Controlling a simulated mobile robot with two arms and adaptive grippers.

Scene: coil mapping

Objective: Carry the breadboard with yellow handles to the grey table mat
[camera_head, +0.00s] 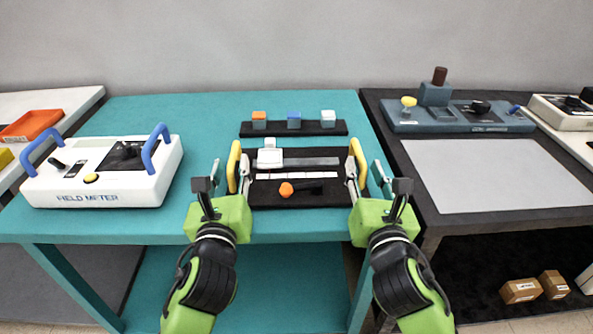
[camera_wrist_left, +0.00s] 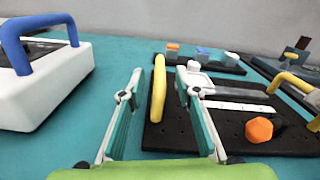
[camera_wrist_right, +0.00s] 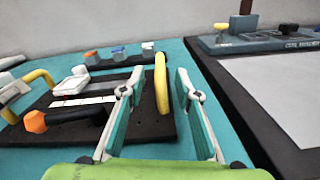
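The black breadboard (camera_head: 300,200) lies on the teal table, with a yellow handle on its left (camera_head: 234,167) and one on its right (camera_head: 358,165). It carries a white block, a ruler-like strip and an orange knob (camera_head: 286,189). My left gripper (camera_head: 229,178) is open, its fingers on either side of the left handle (camera_wrist_left: 158,88). My right gripper (camera_head: 368,178) is open, its fingers on either side of the right handle (camera_wrist_right: 162,84). I cannot tell whether any finger touches. The grey mat (camera_head: 500,175) lies bare on the dark table to the right.
A white field meter (camera_head: 105,180) with blue handles stands left of the breadboard. A black rack (camera_head: 290,129) with small blocks lies behind it. A blue-grey coil device (camera_head: 460,120) stands behind the mat. A narrow gap separates the teal and dark tables.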

